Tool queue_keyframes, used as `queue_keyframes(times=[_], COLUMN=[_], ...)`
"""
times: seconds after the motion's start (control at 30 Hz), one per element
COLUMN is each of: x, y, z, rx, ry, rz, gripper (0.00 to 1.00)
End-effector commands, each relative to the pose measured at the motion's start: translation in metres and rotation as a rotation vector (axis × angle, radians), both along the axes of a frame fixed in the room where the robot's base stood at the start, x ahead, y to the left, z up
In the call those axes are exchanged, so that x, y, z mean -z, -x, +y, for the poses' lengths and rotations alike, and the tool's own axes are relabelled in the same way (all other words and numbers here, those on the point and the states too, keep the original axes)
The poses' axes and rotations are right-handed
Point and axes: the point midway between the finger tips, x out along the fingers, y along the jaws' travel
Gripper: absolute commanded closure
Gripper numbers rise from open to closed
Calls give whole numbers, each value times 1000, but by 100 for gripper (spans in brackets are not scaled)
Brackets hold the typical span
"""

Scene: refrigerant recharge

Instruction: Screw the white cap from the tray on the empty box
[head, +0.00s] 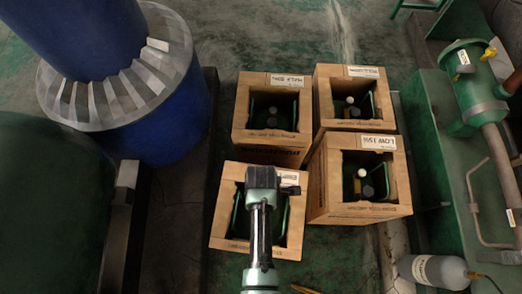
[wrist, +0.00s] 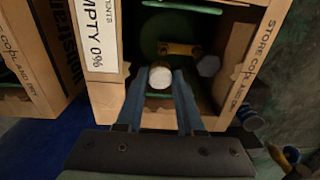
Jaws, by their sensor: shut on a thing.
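The empty box (head: 228,243) is an open-topped wooden crate at the front of the crate group. In the wrist view its white label (wrist: 100,35) reads "EMPTY 0%". Inside are a green cylinder top (wrist: 150,42), a brass valve (wrist: 180,48) and a pale grey faceted knob (wrist: 208,66). My gripper (wrist: 160,80) reaches down into this crate, its two blue-grey fingers shut on the white cap (wrist: 160,76). The cap sits close to the brass valve; I cannot tell whether they touch. In the head view my gripper (head: 262,180) and wrist hide the cap. I cannot make out the tray.
Three similar crates stand close by: half (head: 243,100), low (head: 330,207) and a back-right one (head: 321,98). Their wooden walls and green handles rise around the cylinders. A blue column (head: 170,120) is at left, a green machine (head: 440,140) at right. A grey bottle (head: 435,270) lies at lower right.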

Motion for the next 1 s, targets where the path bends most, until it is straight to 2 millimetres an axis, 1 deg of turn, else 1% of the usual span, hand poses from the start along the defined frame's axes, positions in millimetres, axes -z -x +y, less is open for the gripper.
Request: queue_keyframes(times=[0.03, 0.17, 0.37, 0.93, 1.0], x=[3, 9, 24, 76, 70], y=[6, 10, 10, 10, 10], z=[0, 0, 0, 0, 0], rx=[-33, -77, -80, -77, -77], ry=[0, -1, -1, 0, 0], rz=[1, -1, -1, 0, -1], gripper=[100, 100, 100, 100, 100])
